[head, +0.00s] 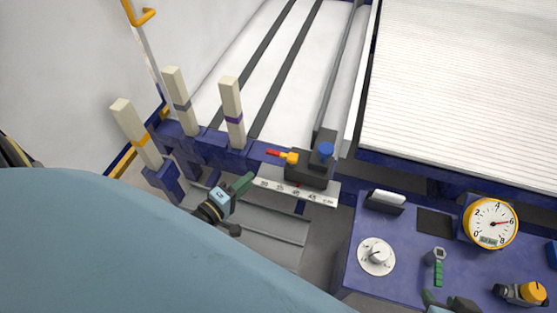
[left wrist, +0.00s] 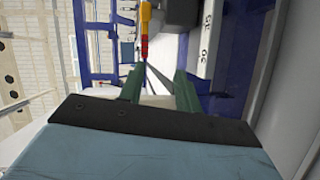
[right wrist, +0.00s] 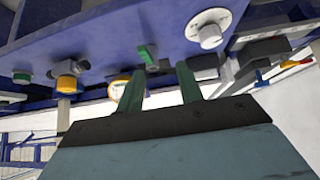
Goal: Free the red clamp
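The red clamp (head: 273,153) is a small lever with a red tip and a yellow base, on the left side of a dark block (head: 308,168) above a white ruler. My left gripper (head: 244,204) is below and left of it, with its green fingers apart and nothing between them. In the left wrist view the red clamp (left wrist: 144,48) shows beyond the open fingertips (left wrist: 158,80), slightly left of their middle. My right gripper (head: 450,301) is at the bottom edge of the head view. In the right wrist view its fingers (right wrist: 160,75) are apart and empty.
A blue knob (head: 326,150) tops the dark block. Several pale posts (head: 231,105) stand to the left. A blue panel at right carries a white dial (head: 377,255), a gauge (head: 490,223), a green-handled lever (head: 438,268) and a yellow knob (head: 533,292).

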